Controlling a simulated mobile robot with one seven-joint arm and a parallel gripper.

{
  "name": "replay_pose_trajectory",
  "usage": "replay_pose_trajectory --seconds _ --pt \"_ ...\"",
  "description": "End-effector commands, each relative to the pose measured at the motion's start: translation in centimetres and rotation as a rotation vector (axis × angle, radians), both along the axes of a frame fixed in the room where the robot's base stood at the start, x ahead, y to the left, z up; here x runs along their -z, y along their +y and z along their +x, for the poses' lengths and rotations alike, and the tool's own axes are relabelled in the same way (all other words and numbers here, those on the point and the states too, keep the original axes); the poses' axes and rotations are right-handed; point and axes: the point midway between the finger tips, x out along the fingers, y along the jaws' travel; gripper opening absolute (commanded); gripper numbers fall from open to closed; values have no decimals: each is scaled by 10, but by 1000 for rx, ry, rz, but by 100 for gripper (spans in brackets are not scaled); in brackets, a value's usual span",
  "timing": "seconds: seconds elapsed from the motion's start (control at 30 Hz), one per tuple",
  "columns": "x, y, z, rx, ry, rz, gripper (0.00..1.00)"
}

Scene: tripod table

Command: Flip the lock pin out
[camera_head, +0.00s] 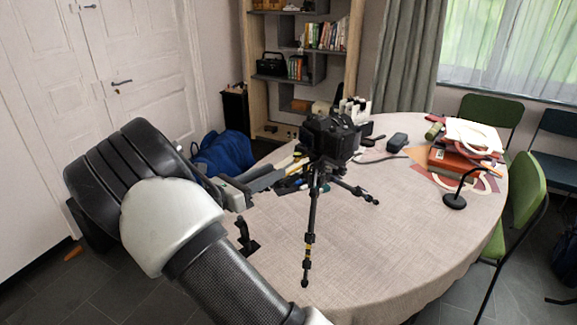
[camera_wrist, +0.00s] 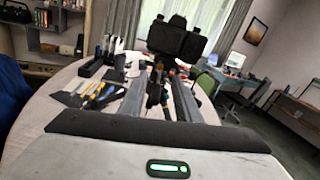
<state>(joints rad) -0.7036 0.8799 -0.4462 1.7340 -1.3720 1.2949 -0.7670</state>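A small black tripod (camera_head: 311,222) stands on the round table, its legs spread, with a black camera (camera_head: 332,138) on top. In the wrist view the camera (camera_wrist: 176,38) is straight ahead and the dark tripod (camera_wrist: 155,92) is below it. My gripper (camera_head: 278,175) is just left of the tripod's upper part, pointing toward it. In the wrist view my gripper (camera_wrist: 157,82) shows two grey fingers spread apart, with the tripod in line with the gap. I cannot tell whether they touch it. The lock pin is too small to make out.
The table (camera_head: 375,250) is clear at the front. Screwdrivers and other tools (camera_wrist: 98,96) lie left of the tripod. A small black stand (camera_head: 245,240) is below my gripper.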

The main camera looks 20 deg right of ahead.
Motion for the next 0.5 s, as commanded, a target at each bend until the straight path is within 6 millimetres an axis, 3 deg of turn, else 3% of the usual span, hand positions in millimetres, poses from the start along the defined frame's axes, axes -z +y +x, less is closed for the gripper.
replay_pose_trajectory --seconds 0.2,0.5 --pt "1 -41 16 3 0 0 30" --pt "0 -64 27 0 -1 1 30"
